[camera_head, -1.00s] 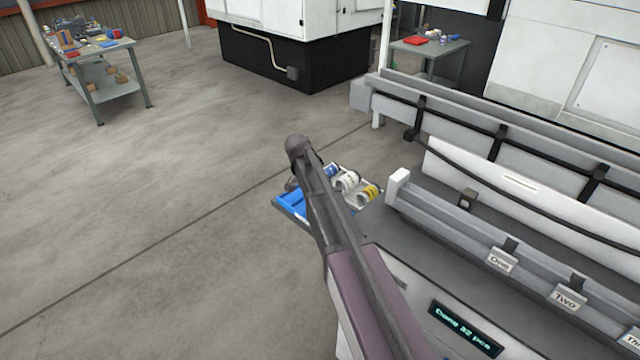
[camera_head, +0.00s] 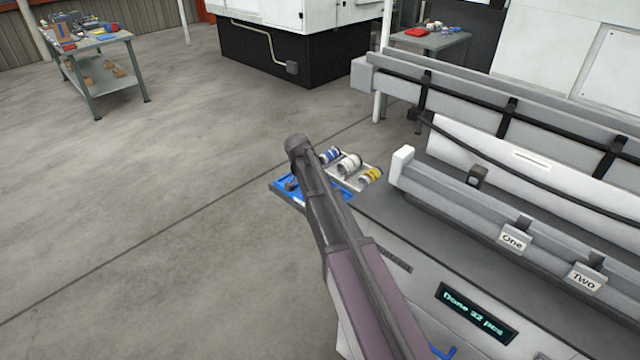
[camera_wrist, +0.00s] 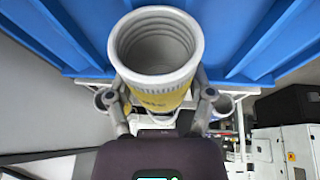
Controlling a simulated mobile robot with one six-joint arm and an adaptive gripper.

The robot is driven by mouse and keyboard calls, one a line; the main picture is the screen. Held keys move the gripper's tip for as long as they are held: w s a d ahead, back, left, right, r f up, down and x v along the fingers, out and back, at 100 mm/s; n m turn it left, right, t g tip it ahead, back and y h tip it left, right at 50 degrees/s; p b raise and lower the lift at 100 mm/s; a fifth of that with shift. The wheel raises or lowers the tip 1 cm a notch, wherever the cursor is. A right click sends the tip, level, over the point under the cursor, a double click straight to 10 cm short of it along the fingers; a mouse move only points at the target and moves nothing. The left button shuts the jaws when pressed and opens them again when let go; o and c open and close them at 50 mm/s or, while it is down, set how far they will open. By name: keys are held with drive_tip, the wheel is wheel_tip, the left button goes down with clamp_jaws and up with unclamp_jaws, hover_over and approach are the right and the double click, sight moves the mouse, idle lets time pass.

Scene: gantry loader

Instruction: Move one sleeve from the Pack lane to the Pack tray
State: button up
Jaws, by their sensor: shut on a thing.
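In the wrist view my gripper (camera_wrist: 158,96) is shut on a sleeve (camera_wrist: 155,80). The sleeve is a hollow pale-grey tube with a yellow band and ridges inside its open end, which faces the camera. A blue divided tray (camera_wrist: 70,40) lies behind it; I cannot tell whether they touch. In the head view the blue tray (camera_head: 284,189) sits low at the bench's far end, partly behind my arm. Sleeves with a blue band (camera_head: 330,156), a pale one (camera_head: 348,163) and a yellow-banded one (camera_head: 370,177) lie beside it in a pale holder. No Pack label is readable.
A grey bench carries a long rail with signs One (camera_head: 513,243) and Two (camera_head: 585,281). A display (camera_head: 476,314) on its front reads "Done 32 pcs". A cluttered work table (camera_head: 95,50) stands far left. The floor to the left is clear.

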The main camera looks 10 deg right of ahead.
drive_tip(key=shift+f, duration=0.15)
drive_tip(key=o, duration=1.3)
drive_tip(key=shift+r, duration=0.2)
wheel_tip(320, 180, up, 11)
drive_tip(key=p, duration=1.1)
drive_tip(key=shift+d, duration=0.1)
drive_tip(key=s+d+r+m+p, duration=0.1)
drive_tip(key=d+r+p, duration=0.3)
drive_tip(key=r+p, duration=0.4)
drive_tip(key=s+d+r+m+g+p, duration=0.1)
drive_tip(key=d+r+p, duration=0.3)
drive_tip(key=r+p, duration=0.5)
drive_tip(key=shift+s+d+r+m+p, duration=0.2)
drive_tip(key=shift+s+d+m+p, duration=0.2)
drive_tip(key=shift+s, duration=0.1)
